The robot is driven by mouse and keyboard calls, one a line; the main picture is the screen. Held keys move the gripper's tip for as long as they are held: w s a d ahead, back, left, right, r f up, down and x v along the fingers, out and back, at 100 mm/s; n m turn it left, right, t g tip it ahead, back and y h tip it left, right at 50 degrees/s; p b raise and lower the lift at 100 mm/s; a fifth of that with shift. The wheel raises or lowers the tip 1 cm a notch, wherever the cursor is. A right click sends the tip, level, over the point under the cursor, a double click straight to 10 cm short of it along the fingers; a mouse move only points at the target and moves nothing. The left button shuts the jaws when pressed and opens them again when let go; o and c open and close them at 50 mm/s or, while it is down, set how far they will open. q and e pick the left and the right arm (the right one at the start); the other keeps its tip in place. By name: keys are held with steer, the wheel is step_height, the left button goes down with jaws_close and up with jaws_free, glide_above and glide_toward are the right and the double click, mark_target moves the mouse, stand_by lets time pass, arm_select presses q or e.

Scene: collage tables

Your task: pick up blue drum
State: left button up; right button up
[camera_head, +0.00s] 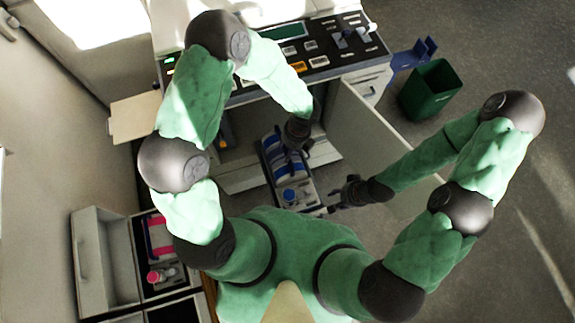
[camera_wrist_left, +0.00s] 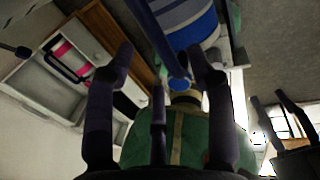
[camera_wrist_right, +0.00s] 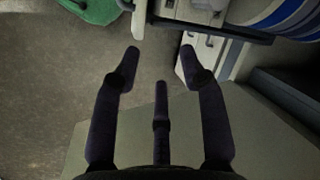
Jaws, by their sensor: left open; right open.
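The blue drum (camera_head: 272,158), striped with pale bands, lies in a pulled-out tray (camera_head: 307,203) in front of the machine. My left gripper (camera_head: 293,146) is at the drum's right side in the head view and hides part of it. In the left wrist view the open, empty left fingers (camera_wrist_left: 161,52) have the drum (camera_wrist_left: 192,28) beyond their tips; contact cannot be told. My right gripper (camera_head: 340,195) is open and empty, right of the tray. In the right wrist view the drum (camera_wrist_right: 285,18) shows at the top right, apart from the right fingers (camera_wrist_right: 160,52).
An open door panel (camera_head: 365,140) stands right of the tray, close to my right arm. A drawer with a pink drum (camera_head: 158,237) is at lower left. A green bin (camera_head: 430,90) stands on the floor.

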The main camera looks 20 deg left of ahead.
mark_target(286, 153)
arm_select(q)
steer(key=shift+a+f+b, duration=0.25)
steer(key=shift+f+b, duration=0.15)
steer(key=shift+f, duration=0.45)
steer(key=shift+a+f+b, duration=0.2)
steer(key=shift+f+b, duration=0.15)
steer(key=shift+f, duration=0.55)
steer(key=shift+a+f+b, duration=0.25)
steer(key=shift+f+b, duration=0.15)
steer(key=shift+f, duration=0.45)
steer(key=shift+r, duration=0.1)
jaws_close()
